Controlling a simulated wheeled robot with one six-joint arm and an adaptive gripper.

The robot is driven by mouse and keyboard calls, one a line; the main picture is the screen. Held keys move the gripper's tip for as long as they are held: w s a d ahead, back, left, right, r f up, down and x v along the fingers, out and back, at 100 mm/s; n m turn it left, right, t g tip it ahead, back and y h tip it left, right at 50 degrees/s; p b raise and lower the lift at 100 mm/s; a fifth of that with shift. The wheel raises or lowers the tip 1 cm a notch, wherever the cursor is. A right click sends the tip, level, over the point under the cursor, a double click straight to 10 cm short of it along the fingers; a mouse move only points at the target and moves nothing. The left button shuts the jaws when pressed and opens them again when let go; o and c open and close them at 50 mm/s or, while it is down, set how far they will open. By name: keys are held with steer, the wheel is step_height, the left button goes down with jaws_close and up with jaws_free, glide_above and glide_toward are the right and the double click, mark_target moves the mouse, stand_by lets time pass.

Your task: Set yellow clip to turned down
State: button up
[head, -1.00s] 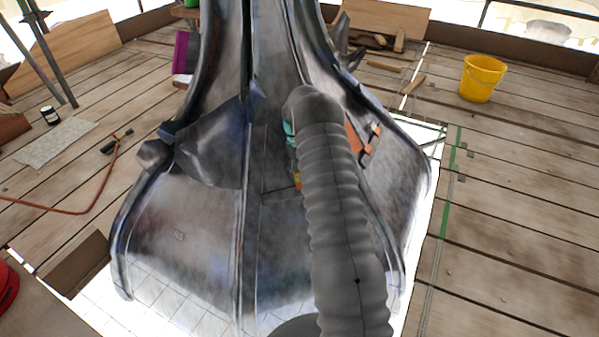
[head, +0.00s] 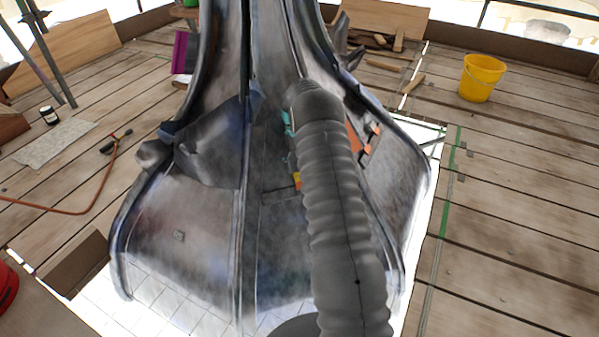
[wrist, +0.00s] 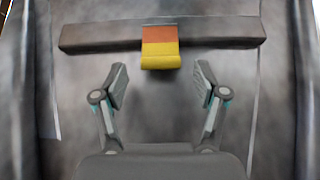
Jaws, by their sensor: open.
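The yellow clip (wrist: 160,61) shows in the wrist view, its yellow part below an orange upper part. It sits at the middle of a dark horizontal bar (wrist: 95,37) on the grey metal spire face and hangs over the bar's lower edge. My gripper (wrist: 160,75) is open, its fingers apart on either side below the clip, with nothing between them. I cannot tell how far the fingertips are from the face. In the head view a sliver of the clip (head: 297,180) shows left of my arm, which hides the rest and most of my gripper.
The flared metal spire (head: 200,210) fills the middle of the head view, with raised ribs and leaf-shaped projections. An orange piece (head: 372,132) is on its right face. A yellow bucket (head: 482,78) stands on the planks at right. A red hose (head: 85,207) lies at left.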

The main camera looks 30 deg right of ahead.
steer(key=v, duration=0.8)
steer(key=shift+r, duration=0.25)
